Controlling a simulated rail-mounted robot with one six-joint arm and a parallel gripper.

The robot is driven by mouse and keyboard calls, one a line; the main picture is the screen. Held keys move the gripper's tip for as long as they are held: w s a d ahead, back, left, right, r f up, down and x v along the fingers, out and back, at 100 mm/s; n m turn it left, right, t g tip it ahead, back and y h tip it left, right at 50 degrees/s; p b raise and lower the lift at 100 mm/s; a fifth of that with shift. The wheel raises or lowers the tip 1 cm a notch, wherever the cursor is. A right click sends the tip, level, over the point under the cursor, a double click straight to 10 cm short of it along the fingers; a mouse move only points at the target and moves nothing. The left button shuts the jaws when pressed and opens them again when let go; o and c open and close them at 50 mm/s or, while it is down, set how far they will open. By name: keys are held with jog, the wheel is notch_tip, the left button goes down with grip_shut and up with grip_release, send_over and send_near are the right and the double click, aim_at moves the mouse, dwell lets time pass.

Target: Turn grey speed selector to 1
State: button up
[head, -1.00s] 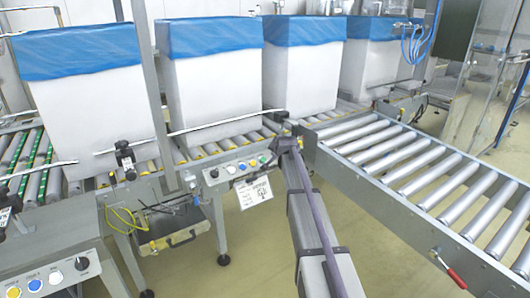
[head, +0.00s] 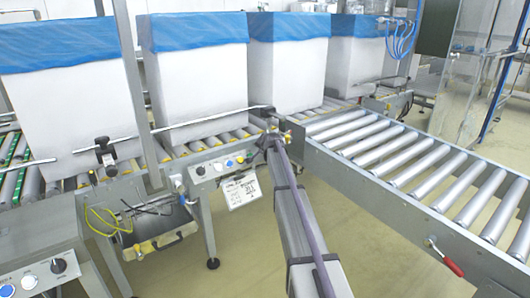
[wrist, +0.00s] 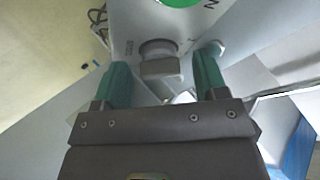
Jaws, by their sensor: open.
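In the wrist view a grey selector knob (wrist: 160,66) with a flat handle stands out from a light grey panel face (wrist: 130,22). My gripper (wrist: 163,70) has green fingers, open on either side of the knob. Gaps show between knob and fingers; I cannot tell how deep the fingertips reach. In the head view my gripper (head: 272,135) is at the right end of the conveyor's control panel (head: 212,170), and the grey knob is hidden there.
A green button (wrist: 180,2) is close by the knob. The panel also has a black knob (head: 200,170) and a blue button (head: 229,163). A paper sign (head: 240,190) hangs below. Blue-lined white boxes (head: 198,85) stand behind; a roller conveyor (head: 400,165) is right.

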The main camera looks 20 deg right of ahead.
jog(key=shift+c, duration=0.3)
jog(key=c, duration=0.9)
jog(key=shift+o, duration=0.2)
jog(key=shift+s+f+n+t+b, duration=0.15)
jog(key=shift+n+t+b, duration=0.3)
jog(key=shift+n, duration=0.45)
jog(key=n+y, duration=0.1)
jog(key=n, duration=0.1)
jog(key=shift+n+t, duration=0.25)
jog(key=shift+n, duration=0.05)
jog(key=o, duration=0.9)
jog(key=shift+r, duration=0.2)
